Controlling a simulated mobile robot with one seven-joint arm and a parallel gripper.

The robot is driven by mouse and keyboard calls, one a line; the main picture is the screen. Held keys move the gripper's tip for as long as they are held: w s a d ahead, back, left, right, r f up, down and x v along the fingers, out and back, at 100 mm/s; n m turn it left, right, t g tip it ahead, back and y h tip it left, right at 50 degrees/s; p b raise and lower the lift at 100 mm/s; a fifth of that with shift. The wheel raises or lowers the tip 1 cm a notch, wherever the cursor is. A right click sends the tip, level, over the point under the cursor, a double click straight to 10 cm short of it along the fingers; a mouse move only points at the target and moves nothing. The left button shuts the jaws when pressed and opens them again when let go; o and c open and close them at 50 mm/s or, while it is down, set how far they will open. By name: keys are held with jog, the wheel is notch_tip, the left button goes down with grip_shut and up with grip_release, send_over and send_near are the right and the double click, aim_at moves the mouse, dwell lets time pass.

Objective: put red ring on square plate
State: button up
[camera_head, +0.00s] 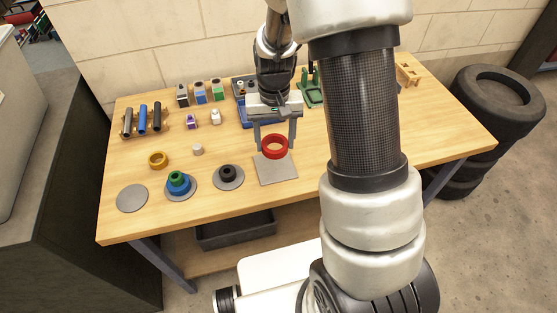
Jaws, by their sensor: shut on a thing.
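The red ring (275,153) is held between the two fingers of my gripper (275,143), which is shut on it. The ring appears over the back part of the grey square plate (278,175) on the wooden table. I cannot tell whether the ring touches the plate or hangs just above it. The front part of the plate is bare. My arm comes down from above and behind the ring.
On the table (230,213), left of the square plate, are a round plate with a black ring (228,173), one with blue and green rings (178,183), and an empty round plate (131,198). A yellow ring (158,159) lies loose. Tubes and blocks stand behind.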

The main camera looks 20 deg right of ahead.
notch_tip(320, 180, down, 7)
jog(key=shift+f, duration=0.15)
dwell(0.4)
jog(key=shift+f, duration=0.25)
jog(key=o, duration=1.2)
jog(key=shift+r, duration=0.1)
